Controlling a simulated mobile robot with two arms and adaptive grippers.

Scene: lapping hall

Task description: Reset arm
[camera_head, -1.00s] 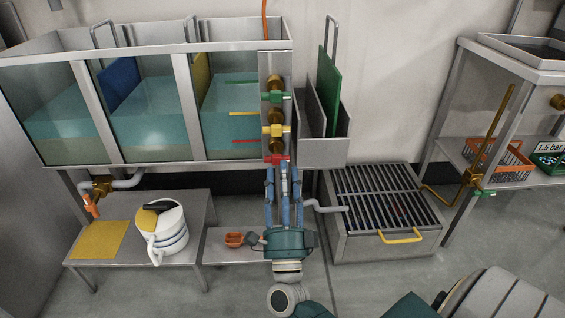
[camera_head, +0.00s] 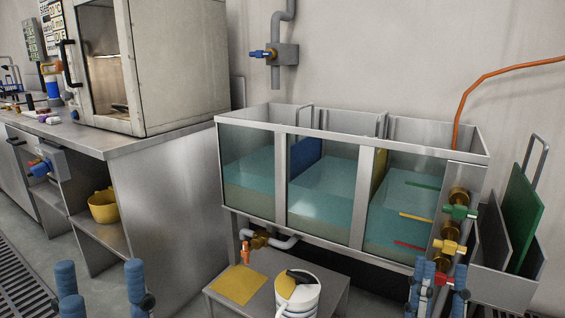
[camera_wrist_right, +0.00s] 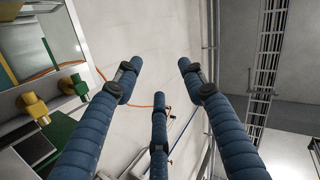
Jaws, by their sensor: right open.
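My left gripper (camera_head: 103,283) shows at the bottom left of the head view, its blue fingers spread apart with nothing between them. Its arm is below the frame. My right gripper (camera_head: 438,280) is at the bottom right of the head view, in front of the tank's valve column; its fingers are spread. In the right wrist view the right gripper (camera_wrist_right: 158,80) is open and empty, its fingers pointing toward bare wall. A red-handled valve (camera_head: 443,279) shows between its fingers in the head view; I cannot tell whether they touch.
A three-compartment glass tank (camera_head: 352,137) stands behind the right gripper. Below it a low bench (camera_head: 222,292) holds a white jug (camera_head: 297,296) and a yellow cloth (camera_head: 239,285). A steel counter (camera_head: 110,142) with a cabinet and a yellow pot (camera_head: 103,208) stands at left.

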